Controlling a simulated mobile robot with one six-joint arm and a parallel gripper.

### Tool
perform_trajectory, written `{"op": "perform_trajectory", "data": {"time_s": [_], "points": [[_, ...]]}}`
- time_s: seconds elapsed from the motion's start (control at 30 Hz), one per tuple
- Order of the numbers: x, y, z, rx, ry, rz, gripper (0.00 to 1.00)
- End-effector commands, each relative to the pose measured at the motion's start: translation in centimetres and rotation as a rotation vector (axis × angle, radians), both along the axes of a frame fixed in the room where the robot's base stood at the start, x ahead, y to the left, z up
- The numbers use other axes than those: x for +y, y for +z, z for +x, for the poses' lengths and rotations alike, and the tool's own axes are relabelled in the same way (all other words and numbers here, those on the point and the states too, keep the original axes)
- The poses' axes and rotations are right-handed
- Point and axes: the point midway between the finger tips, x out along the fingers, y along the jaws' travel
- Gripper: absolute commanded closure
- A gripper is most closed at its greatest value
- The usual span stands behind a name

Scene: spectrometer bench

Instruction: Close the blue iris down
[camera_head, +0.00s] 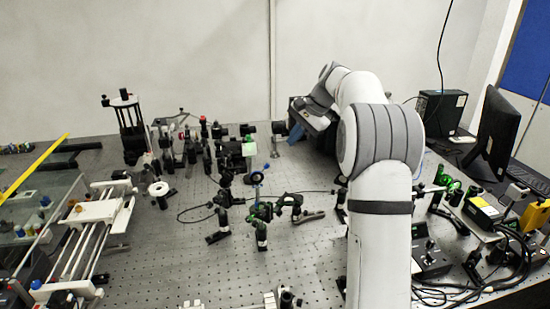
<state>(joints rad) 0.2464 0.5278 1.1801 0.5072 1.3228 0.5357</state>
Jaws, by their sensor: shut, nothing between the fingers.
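Black optic mounts (262,226) crowd the bench in front of the iris, with a thin cable around them. A row of mounts (190,145) stands behind. A white rail frame (100,220) is at left. Boxes and cables (485,212) fill the right. Bare perforated bench (160,265) lies front left.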

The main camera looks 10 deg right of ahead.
Motion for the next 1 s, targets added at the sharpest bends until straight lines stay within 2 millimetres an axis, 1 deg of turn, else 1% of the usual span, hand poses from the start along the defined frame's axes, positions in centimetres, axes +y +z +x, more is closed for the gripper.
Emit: {"op": "perform_trajectory", "data": {"time_s": [0.2, 0.33, 0.47, 0.6, 0.77, 0.8, 0.83, 1.0], "points": [[-0.3, -0.2, 0.0, 0.0, -0.006, 0.0, 1.0], [0.2, -1.3, 0.3, 0.002, -0.006, 0.001, 1.0], [1.2, -3.3, 0.8, 0.002, -0.006, 0.001, 1.0], [2.5, -6.1, 1.6, 0.004, -0.006, 0.001, 1.0], [3.9, -8.9, 2.3, 0.004, -0.006, 0.0, 1.0], [4.3, -8.2, 1.9, -0.002, -0.006, -0.001, 1.0], [4.5, -7.9, 1.5, -0.002, -0.006, -0.001, 1.0], [5.5, -7.1, 0.1, 0.0, -0.009, 0.0, 1.0]]}}
